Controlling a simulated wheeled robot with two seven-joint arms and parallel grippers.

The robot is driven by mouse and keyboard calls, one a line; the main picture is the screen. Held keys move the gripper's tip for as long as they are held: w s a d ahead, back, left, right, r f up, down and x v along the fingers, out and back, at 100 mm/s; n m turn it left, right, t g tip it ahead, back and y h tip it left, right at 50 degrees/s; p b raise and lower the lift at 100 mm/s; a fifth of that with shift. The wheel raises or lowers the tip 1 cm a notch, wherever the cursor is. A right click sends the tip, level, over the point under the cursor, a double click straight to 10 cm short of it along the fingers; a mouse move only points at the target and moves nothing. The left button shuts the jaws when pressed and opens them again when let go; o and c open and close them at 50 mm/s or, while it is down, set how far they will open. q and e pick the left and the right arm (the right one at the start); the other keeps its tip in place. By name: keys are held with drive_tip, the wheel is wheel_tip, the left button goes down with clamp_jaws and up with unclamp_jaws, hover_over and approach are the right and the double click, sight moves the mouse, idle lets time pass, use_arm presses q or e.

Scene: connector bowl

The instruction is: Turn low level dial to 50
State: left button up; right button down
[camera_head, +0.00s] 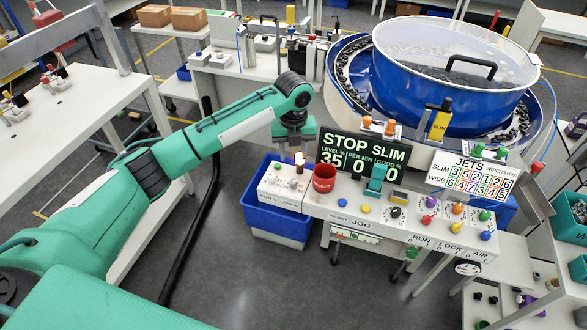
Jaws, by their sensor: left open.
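A small white control box (284,186) stands at the left end of the white control panel. It carries small dials (293,184) above a label too small to read surely; I cannot tell which is the low level dial or where it points. The black display (340,150) reads STOP SLIM, with LEVEL % at 35 and PER MIN at 0. My left gripper (298,150) hangs from the teal arm just above the back right of the box. It is open, and its fingertips are hard to make out. Contact with a dial cannot be told. My right gripper is out of view.
A red cup (324,178) stands right beside the box, and a teal lever or block (376,179) stands before the display. Coloured knobs (430,202) line the panel to the right. A blue bin (275,222) sits below. The large blue bowl (440,90) is behind.

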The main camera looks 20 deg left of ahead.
use_arm(q)
drive_tip(key=shift+r, duration=1.25)
drive_tip(key=shift+f, duration=0.1)
